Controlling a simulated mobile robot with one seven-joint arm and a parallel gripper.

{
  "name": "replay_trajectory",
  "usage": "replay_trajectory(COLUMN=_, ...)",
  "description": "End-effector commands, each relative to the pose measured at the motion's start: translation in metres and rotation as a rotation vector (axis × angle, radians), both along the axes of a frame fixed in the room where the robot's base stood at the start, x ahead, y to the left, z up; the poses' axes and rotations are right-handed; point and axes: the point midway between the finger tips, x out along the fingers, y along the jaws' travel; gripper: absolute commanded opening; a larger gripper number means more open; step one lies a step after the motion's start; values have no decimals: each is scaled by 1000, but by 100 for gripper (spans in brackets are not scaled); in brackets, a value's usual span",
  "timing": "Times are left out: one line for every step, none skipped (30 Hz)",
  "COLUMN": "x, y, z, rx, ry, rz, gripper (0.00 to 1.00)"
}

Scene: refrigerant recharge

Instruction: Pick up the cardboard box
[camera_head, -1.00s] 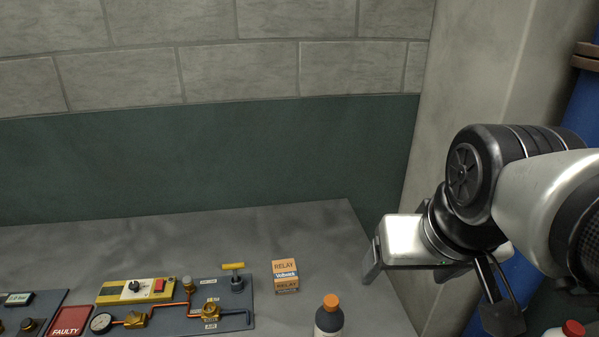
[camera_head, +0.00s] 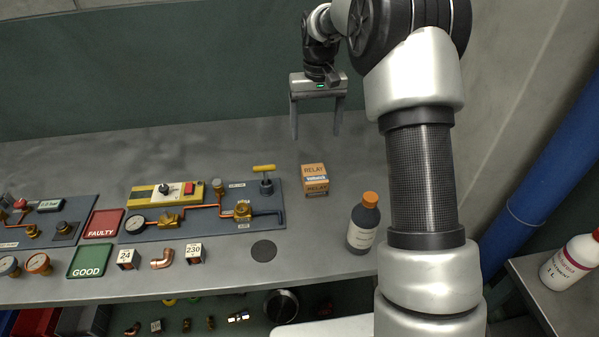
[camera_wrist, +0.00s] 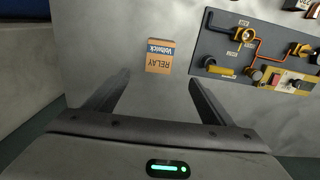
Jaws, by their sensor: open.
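The cardboard box (camera_head: 315,180) is small and orange with a white and blue band and the word RELAY. It stands on the grey workbench, right of the gauge panel. My gripper (camera_head: 316,134) is open and empty, above the bench and behind the box in the head view, with its fingers pointing down. In the wrist view the box (camera_wrist: 160,56) lies beyond the fingertips, roughly between their lines, and my gripper (camera_wrist: 158,78) does not touch it.
A dark bottle with an orange cap (camera_head: 364,224) stands right of and in front of the box. The panel with a yellow valve handle (camera_head: 264,168) is close on its left. A black disc (camera_head: 263,250) lies near the front edge. Bare bench surrounds the box.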

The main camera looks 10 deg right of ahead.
Motion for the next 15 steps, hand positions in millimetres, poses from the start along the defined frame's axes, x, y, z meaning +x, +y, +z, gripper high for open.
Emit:
replay_trajectory(x=2, y=-1, z=-7, rx=1, ry=5, rz=-1, gripper=77)
replay_trajectory(x=3, y=-1, z=-10, rx=1, ry=7, rz=-1, gripper=77)
replay_trajectory(x=3, y=-1, z=-14, rx=1, ry=8, rz=-1, gripper=77)
replay_trajectory(x=3, y=-1, z=-18, rx=1, ry=8, rz=-1, gripper=77)
replay_trajectory(x=3, y=-1, z=-23, rx=1, ry=9, rz=-1, gripper=77)
replay_trajectory(x=2, y=0, z=-31, rx=1, ry=10, rz=-1, gripper=77)
replay_trajectory(x=2, y=-1, z=-37, rx=1, ry=11, rz=-1, gripper=77)
replay_trajectory(x=2, y=-1, z=-44, rx=1, ry=11, rz=0, gripper=77)
replay_trajectory(x=2, y=-1, z=-53, rx=1, ry=10, rz=0, gripper=77)
replay_trajectory(x=2, y=0, z=-59, rx=1, ry=11, rz=0, gripper=77)
replay_trajectory(x=2, y=0, z=-66, rx=1, ry=11, rz=0, gripper=77)
replay_trajectory(x=2, y=0, z=-75, rx=1, ry=11, rz=0, gripper=77)
replay_trajectory(x=1, y=0, z=-81, rx=1, ry=10, rz=0, gripper=77)
replay_trajectory(x=1, y=0, z=-88, rx=2, ry=11, rz=0, gripper=77)
replay_trajectory(x=2, y=0, z=-95, rx=2, ry=9, rz=0, gripper=77)
